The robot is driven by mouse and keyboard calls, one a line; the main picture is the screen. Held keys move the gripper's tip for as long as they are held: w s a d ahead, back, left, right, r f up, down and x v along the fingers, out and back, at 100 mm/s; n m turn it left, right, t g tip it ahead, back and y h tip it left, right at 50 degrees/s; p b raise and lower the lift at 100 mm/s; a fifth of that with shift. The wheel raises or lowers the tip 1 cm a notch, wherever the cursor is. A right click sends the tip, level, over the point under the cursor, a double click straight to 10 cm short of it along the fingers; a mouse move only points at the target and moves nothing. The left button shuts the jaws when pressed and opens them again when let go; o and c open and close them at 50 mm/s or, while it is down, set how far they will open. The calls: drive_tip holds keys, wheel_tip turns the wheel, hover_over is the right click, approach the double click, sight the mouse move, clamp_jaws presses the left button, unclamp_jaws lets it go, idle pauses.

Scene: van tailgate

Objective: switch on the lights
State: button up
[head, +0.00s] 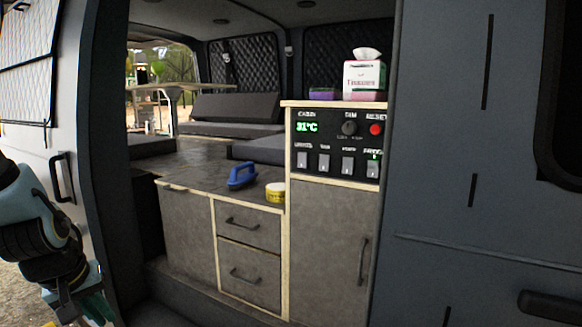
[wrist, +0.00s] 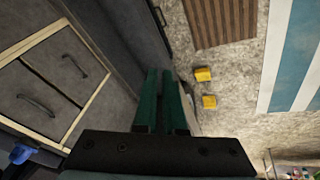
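The black control panel (head: 337,128) is set in the upper part of a wooden-edged cabinet inside the van. It has a row of pale rocker switches along its bottom. The leftmost switch (head: 302,160) sits under a small blurred label that seems to read "LIGHTS". I cannot tell its position. Above are a green "31°C" readout, a dark dimmer knob (head: 349,128) and a red reset button (head: 376,129). My gripper is low at the left in the head view, outside the van and well away from the panel. In the wrist view its green fingers (wrist: 159,72) are together and hold nothing.
A tissue box (head: 364,80) stands on the cabinet top. The dark door frame edges the opening on both sides. Yellow blocks (wrist: 206,88) lie on the ground in the wrist view.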

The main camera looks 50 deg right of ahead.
sight(301, 166)
drive_tip(key=s+d+h, duration=0.1)
drive_tip(key=d, duration=0.4)
drive_tip(key=s+d+h, duration=0.1)
drive_tip(key=d, duration=0.3)
drive_tip(key=d+h, duration=0.1)
drive_tip(key=d, duration=0.4)
drive_tip(key=shift+s+d+r+h, duration=0.35)
drive_tip(key=shift+s+h, duration=0.05)
clamp_jaws()
drive_tip(key=s+d+r+n+h, duration=0.1)
drive_tip(key=s+d+r+h, duration=0.2)
drive_tip(key=d+r, duration=0.3)
drive_tip(key=s+d+r+n+h, duration=0.1)
drive_tip(key=s+d+r+h, duration=0.25)
drive_tip(key=d, duration=0.45)
drive_tip(key=d+r+n+t+h, duration=0.1)
drive_tip(key=d+r+n+h, duration=0.1)
drive_tip(key=r, duration=1)
drive_tip(key=shift+s+d+r+n+h, duration=0.25)
drive_tip(key=shift+s+d+n+h, duration=0.15)
drive_tip(key=shift+d+n, duration=0.35)
drive_tip(key=p+x, duration=0.4)
drive_tip(key=x, duration=0.9)
drive_tip(key=shift+w+d, duration=0.2)
drive_tip(key=shift+d, duration=0.05)
drive_tip(key=shift+d+f, duration=0.1)
drive_tip(key=shift+d, duration=0.05)
